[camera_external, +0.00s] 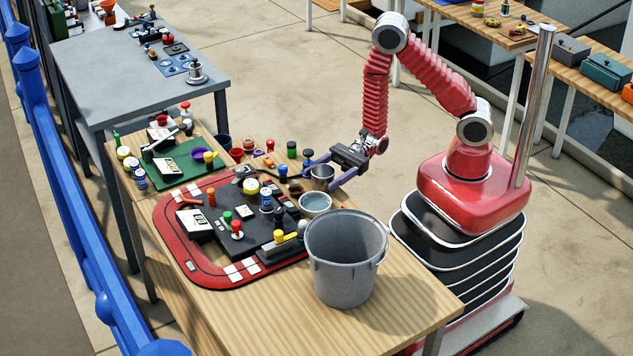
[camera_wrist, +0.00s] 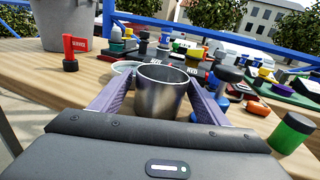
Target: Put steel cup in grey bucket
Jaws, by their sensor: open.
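The steel cup (camera_external: 322,176) stands upright near the right edge of the wooden table. In the wrist view the steel cup (camera_wrist: 161,93) sits between the two purple fingers of my gripper (camera_wrist: 158,100). My gripper (camera_external: 325,172) is open, with one finger on each side of the cup; I cannot tell whether either finger touches it. The grey bucket (camera_external: 343,262) stands at the table's near right corner, and its inside looks empty. It also shows at the upper left of the wrist view (camera_wrist: 62,25).
A pale bowl (camera_external: 315,203) stands between the cup and the bucket. A red track mat (camera_external: 180,237) with a dark board, jars and small tools fills the middle of the table. A green jar (camera_wrist: 291,132) stands right of my gripper. Bare wood lies around the bucket's front.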

